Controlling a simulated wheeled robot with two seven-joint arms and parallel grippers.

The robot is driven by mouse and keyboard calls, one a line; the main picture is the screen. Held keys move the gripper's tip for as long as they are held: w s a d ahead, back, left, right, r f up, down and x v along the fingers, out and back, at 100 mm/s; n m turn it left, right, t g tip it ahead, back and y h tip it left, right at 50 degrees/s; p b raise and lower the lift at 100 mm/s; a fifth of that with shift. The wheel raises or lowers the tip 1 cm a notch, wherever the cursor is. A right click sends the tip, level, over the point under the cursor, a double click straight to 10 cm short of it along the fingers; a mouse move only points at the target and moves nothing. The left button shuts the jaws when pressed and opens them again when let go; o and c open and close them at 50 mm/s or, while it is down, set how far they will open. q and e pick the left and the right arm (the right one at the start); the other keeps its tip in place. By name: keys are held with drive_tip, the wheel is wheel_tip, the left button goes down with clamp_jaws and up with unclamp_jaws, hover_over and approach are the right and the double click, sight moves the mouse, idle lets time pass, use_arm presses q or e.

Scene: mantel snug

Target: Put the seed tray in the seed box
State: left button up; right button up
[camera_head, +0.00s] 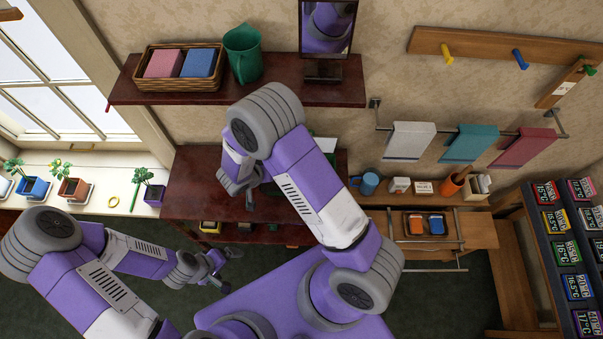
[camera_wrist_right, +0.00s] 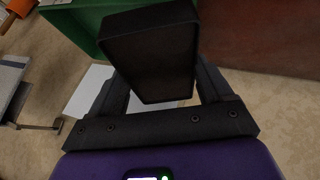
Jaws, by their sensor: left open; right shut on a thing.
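My right gripper (camera_wrist_right: 160,88) is shut on a black rectangular tray (camera_wrist_right: 150,48), seemingly the seed tray, held between its two fingers in the right wrist view. A green box-like thing (camera_wrist_right: 78,28), possibly the seed box, is close beside and behind the tray there; I cannot tell whether they touch. In the head view my right gripper (camera_head: 243,188) is over the dark red table, partly hidden by its own arm, and the tray cannot be made out. My left gripper (camera_head: 229,270) is open and empty, low in front of the table.
The dark red table (camera_head: 190,185) stands against the wall. Above it a shelf (camera_head: 125,85) holds a wicker basket (camera_head: 145,82), a green jug (camera_head: 243,52) and a mirror (camera_head: 327,25). A rail with towels (camera_head: 410,140) is at right. Potted plants line the windowsill (camera_head: 105,200).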

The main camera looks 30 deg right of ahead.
drive_tip(key=d+f+b, duration=0.1)
drive_tip(key=d, duration=0.2)
drive_tip(key=s+d+f+b, duration=0.1)
drive_tip(key=d, duration=0.2)
drive_tip(key=d+f+b, duration=0.1)
drive_tip(key=d+f, duration=0.1)
drive_tip(key=d, duration=0.1)
drive_tip(key=shift+s, duration=0.2)
drive_tip(key=shift+f, duration=0.15)
drive_tip(key=shift+s+d+f+b, duration=0.1)
drive_tip(key=shift+d+f+b, duration=0.15)
drive_tip(key=shift+f, duration=0.15)
drive_tip(key=shift+d+f+b, duration=0.15)
drive_tip(key=shift+f+b, duration=0.05)
drive_tip(key=shift+f, duration=0.2)
drive_tip(key=shift+d+r+y+b, duration=0.1)
drive_tip(key=shift+d+y+b, duration=0.15)
drive_tip(key=shift+y+b, duration=0.4)
drive_tip(key=shift+d+m+y+b, duration=0.2)
drive_tip(key=shift+y+b, duration=0.2)
drive_tip(key=shift+y, duration=0.25)
drive_tip(key=shift+d+m+y+b, duration=0.1)
drive_tip(key=shift+m+y+b, duration=0.1)
drive_tip(key=shift+y+b, duration=0.3)
drive_tip(key=shift+a+f+t+b, duration=0.15)
drive_tip(key=shift+f+b, duration=0.15)
drive_tip(key=shift+f, duration=0.3)
drive_tip(key=shift+f+t+b, duration=0.15)
drive_tip(key=shift+f+b, duration=0.15)
drive_tip(key=shift+f, duration=0.3)
